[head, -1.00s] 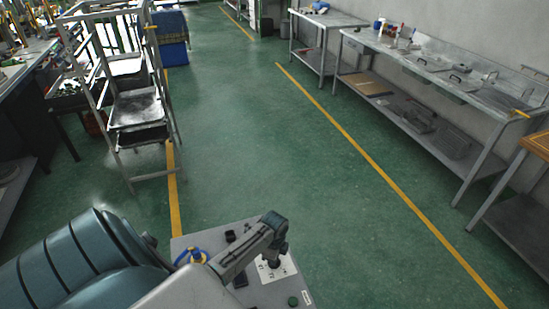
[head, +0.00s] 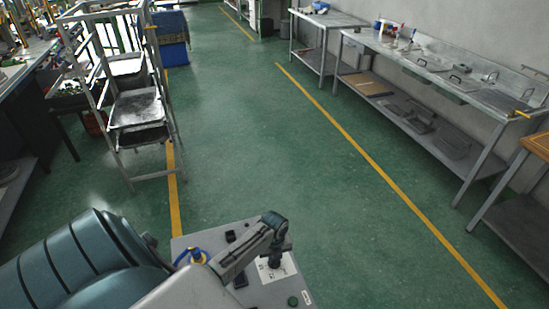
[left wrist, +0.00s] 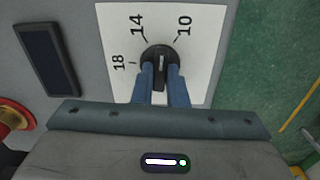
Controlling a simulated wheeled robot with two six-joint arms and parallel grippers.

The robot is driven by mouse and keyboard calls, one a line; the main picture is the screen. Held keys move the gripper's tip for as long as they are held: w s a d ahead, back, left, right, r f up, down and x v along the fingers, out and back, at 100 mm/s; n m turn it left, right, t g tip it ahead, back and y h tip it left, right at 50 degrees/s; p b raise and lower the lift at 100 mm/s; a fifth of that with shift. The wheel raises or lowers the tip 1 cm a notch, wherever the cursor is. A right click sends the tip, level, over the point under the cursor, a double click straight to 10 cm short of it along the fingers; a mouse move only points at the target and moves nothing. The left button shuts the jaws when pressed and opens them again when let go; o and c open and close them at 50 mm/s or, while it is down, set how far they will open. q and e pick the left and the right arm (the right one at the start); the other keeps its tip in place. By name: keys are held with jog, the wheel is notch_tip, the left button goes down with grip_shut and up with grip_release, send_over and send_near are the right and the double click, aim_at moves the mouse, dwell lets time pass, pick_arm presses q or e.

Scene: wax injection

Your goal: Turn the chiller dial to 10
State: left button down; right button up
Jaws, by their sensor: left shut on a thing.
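The chiller dial (left wrist: 160,58) is a black knob on a white plate (left wrist: 115,25) marked 18, 14 and 10. The white line on the knob stands nearly upright in the left wrist view, between the 14 and 10 marks. My left gripper (left wrist: 161,82) is shut on the knob, one blue-grey finger on each side. In the head view my left gripper (head: 276,259) points down onto the plate on top of the grey machine (head: 215,237); the knob is hidden there by the gripper. My right gripper is not in view.
A dark display (left wrist: 46,58) and a red knob (left wrist: 12,120) lie left of the plate in the left wrist view. A metal rack (head: 140,105) stands beyond; the green floor (head: 300,160) is clear.

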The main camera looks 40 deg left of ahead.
pick_arm(q)
jog(key=m, duration=0.4)
jog(key=shift+w+a+r+m, duration=0.1)
jog(key=shift+w+r+m, duration=0.15)
jog(key=shift+m, duration=0.15)
dwell(0.4)
jog(key=c, duration=1.6)
grip_release()
jog(key=shift+o, duration=0.8)
jog(key=shift+s+f, duration=0.1)
jog(key=shift+s, duration=0.05)
notch_tip(320, 180, up, 11)
jog(key=b, duration=0.3)
jog(key=shift+f, duration=0.1)
